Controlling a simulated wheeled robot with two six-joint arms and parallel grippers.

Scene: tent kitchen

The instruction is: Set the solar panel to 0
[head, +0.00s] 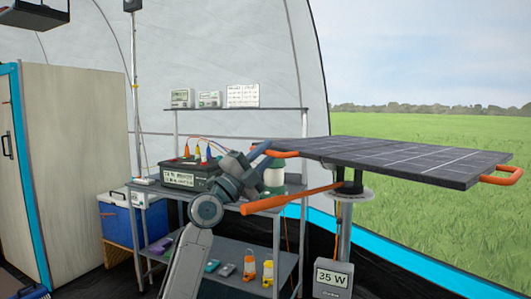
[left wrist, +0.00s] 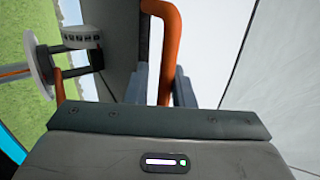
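The solar panel (head: 405,156) is a dark gridded slab, lying nearly flat on a grey post, with orange handles at its left and right ends. My left gripper (head: 263,154) is at the left orange handle (head: 284,154). In the left wrist view, the orange handle (left wrist: 171,45) passes between the fingers of my left gripper (left wrist: 160,88). The fingers look apart, with a gap on the handle's left side. A round scale disc (head: 355,194) sits under the panel, with an orange lever (head: 292,199) beside it. Its markings are too small to read. My right gripper is out of view.
A meter (head: 333,279) on the post seems to read 35 W. A grey shelf table (head: 258,206) stands behind my left arm, holding a battery box (head: 188,175). A blue cooler (head: 119,220) is at left. Open grass (head: 450,230) lies beyond the panel.

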